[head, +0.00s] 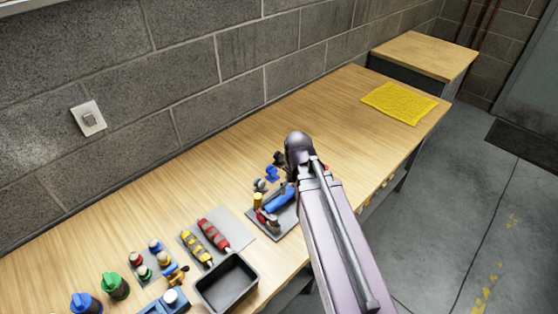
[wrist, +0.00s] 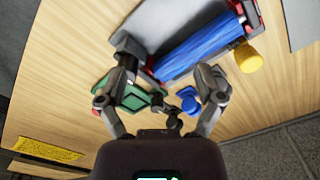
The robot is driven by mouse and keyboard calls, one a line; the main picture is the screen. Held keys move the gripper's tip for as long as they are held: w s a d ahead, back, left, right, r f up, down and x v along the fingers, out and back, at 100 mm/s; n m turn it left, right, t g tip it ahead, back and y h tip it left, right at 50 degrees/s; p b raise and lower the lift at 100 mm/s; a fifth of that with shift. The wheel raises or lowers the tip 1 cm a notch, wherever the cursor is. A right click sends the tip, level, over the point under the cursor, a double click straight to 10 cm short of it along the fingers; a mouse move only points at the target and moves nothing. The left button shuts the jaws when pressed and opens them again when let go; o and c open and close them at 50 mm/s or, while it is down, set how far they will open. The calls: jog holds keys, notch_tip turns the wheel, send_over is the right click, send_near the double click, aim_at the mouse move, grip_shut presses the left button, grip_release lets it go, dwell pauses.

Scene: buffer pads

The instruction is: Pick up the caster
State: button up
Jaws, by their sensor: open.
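I cannot tell for certain which thing is the caster. A small blue piece (wrist: 188,98) with dark parts (wrist: 173,118) beside it shows between my fingers in the wrist view and may be it. In the head view a small blue piece (head: 271,173) stands on the table left of my arm, among dark small parts (head: 279,158). My gripper (wrist: 163,78) is open, with its fingers apart above the table. A green flat piece (wrist: 138,97) lies near the left finger, which partly hides it. Contact with the fingers cannot be made out.
A blue cylinder (wrist: 200,48) lies on a grey tray close beyond my fingers, with a yellow knob (wrist: 248,58) beside it. A black bin (head: 227,283) and several coloured parts stand nearer. A yellow cloth (head: 399,102) lies far right. The table between is clear.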

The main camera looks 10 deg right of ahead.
aim_at(279, 159)
jog(key=w+r+m+p, duration=0.2)
jog(key=w+m, duration=0.7)
jog(key=w, duration=1.6)
jog(key=shift+r+m+p, duration=0.3)
jog(key=shift+r+p, duration=0.1)
jog(key=shift+r, duration=0.1)
jog(key=shift+a+f, duration=0.1)
notch_tip(279, 159, down, 8)
jog(key=b, duration=0.8)
jog(key=shift+f+b, duration=0.25)
jog(key=shift+b, duration=0.05)
jog(key=shift+f, duration=0.15)
jog(key=shift+w+f+b, duration=0.1)
jog(key=shift+f+b, duration=2.35)
jog(key=shift+b, duration=0.15)
grip_shut()
